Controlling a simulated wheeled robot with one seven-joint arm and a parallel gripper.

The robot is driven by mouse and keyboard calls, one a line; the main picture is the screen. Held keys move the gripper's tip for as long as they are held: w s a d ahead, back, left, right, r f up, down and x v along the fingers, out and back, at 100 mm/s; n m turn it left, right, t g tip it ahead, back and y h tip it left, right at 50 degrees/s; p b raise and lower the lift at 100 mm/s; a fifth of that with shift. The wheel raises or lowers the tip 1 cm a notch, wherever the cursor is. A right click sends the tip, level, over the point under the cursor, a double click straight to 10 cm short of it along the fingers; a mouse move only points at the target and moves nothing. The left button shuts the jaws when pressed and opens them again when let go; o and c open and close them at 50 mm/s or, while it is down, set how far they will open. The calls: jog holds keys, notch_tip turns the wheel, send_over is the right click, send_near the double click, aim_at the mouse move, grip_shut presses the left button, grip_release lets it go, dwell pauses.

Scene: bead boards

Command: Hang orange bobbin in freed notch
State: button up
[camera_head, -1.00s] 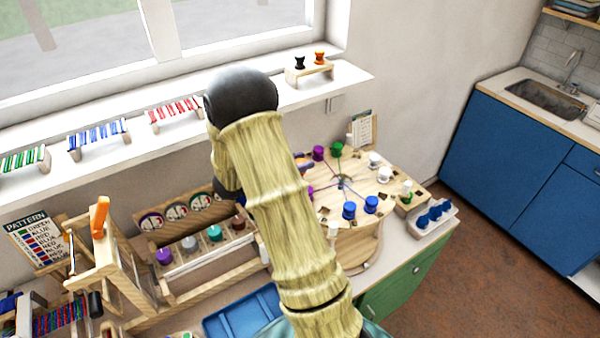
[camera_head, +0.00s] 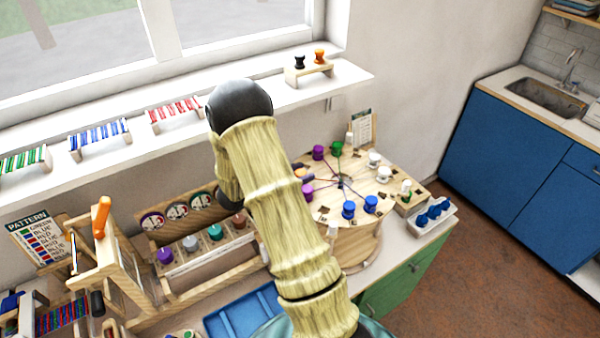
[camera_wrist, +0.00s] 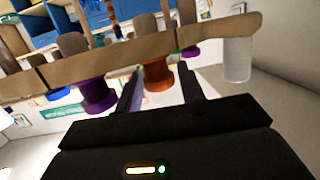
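In the wrist view the orange bobbin (camera_wrist: 158,75) hangs at the edge of the wooden disc (camera_wrist: 205,37), between two purple bobbins. My gripper (camera_wrist: 160,80) has its fingers apart, one on each side of the orange bobbin, with visible gaps. In the head view the orange bobbin (camera_head: 300,172) shows small at the left rim of the round wooden disc (camera_head: 330,205), just right of my arm. My arm hides my gripper there. Any notch under the orange bobbin is not visible.
Purple bobbins (camera_wrist: 97,95) and a whitish cylinder (camera_wrist: 237,60) sit close by along the disc edge. Blue bobbins (camera_head: 349,209) stand on its front side. A rack with bobbins (camera_head: 165,256) and a blue tray (camera_head: 240,312) lie left and in front. A window shelf (camera_head: 350,78) runs behind.

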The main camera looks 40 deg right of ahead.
jog(key=shift+r, duration=0.15)
jog(key=a+r+b, duration=0.2)
jog(key=a+b, duration=0.1)
jog(key=a, duration=0.8)
jog(key=shift+a+r, duration=0.2)
jog(key=shift+a, duration=0.2)
